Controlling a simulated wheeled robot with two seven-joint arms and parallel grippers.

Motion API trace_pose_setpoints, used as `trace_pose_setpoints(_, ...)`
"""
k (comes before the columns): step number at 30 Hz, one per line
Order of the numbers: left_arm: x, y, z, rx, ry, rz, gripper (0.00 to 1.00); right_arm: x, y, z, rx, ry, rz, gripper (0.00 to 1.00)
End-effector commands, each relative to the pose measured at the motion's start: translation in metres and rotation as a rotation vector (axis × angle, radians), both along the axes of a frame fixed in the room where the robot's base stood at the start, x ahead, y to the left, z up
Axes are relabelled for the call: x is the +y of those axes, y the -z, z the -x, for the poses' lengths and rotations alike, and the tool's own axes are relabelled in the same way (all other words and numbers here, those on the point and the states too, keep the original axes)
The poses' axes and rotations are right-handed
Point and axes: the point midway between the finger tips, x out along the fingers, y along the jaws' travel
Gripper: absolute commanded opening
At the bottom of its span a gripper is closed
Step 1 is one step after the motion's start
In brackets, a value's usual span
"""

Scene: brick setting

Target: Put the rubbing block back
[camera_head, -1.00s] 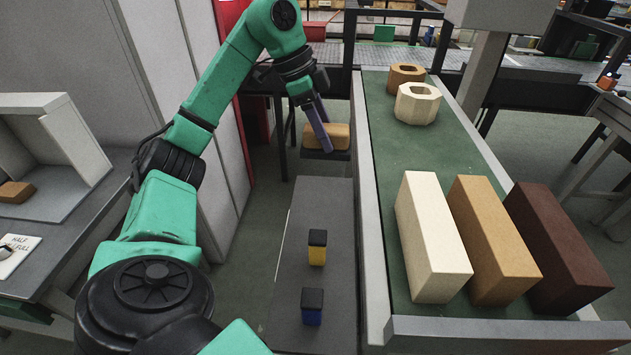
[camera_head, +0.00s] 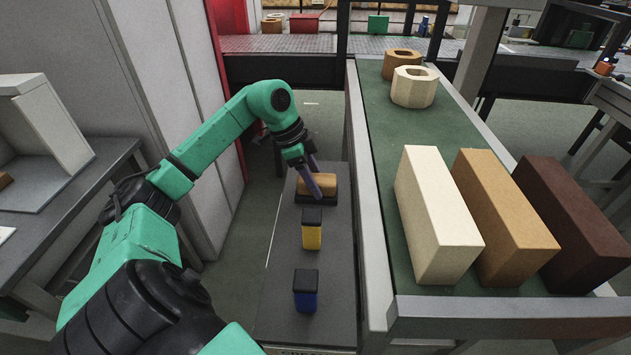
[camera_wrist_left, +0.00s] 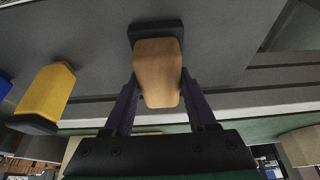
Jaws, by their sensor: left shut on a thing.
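The rubbing block (camera_head: 318,183) has a tan wooden top and a dark base. My left gripper (camera_head: 313,178) is shut on its wooden top, with one finger on each side. In the left wrist view the wooden body (camera_wrist_left: 157,72) sits between the purple fingers (camera_wrist_left: 158,88), its dark base (camera_wrist_left: 155,27) pointing away from the gripper. The block is at the far end of the narrow grey shelf (camera_head: 290,260), in line with a yellow block and a blue block. I cannot tell whether its base touches the shelf. My right gripper is not in view.
The black-topped yellow block (camera_head: 312,232) stands just nearer than the rubbing block, the black-topped blue block (camera_head: 305,292) nearer still. The green conveyor (camera_head: 385,150) with its pale side rail runs close on the right, carrying large bricks (camera_head: 436,215). Grey cabinets (camera_head: 170,60) stand left.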

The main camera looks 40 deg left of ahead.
Motion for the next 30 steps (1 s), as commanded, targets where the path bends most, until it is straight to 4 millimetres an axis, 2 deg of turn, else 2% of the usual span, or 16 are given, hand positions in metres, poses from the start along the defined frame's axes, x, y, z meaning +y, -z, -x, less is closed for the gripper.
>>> trace_pose_setpoints(6,0.0,0.002,0.0,0.0,0.0,0.0,0.0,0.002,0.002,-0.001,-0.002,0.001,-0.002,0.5)
trace_pose_setpoints(7,0.0,0.001,0.0,0.0,0.0,0.0,0.69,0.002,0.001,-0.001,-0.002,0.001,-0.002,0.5)
trace_pose_setpoints(8,0.0,0.001,0.0,0.0,0.0,0.0,0.8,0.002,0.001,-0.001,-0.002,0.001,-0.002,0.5)
trace_pose_setpoints(9,0.0,0.001,0.0,0.0,0.0,0.0,0.87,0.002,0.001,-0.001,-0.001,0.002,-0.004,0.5)
trace_pose_setpoints(20,0.001,-0.005,0.0,0.0,-0.001,0.0,0.87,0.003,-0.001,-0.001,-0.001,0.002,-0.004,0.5)
trace_pose_setpoints(23,0.007,-0.021,0.004,-0.001,-0.002,-0.002,0.87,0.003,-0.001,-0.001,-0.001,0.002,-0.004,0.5)
trace_pose_setpoints(30,0.027,-0.084,0.019,-0.003,-0.002,-0.002,0.87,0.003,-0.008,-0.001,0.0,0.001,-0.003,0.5)
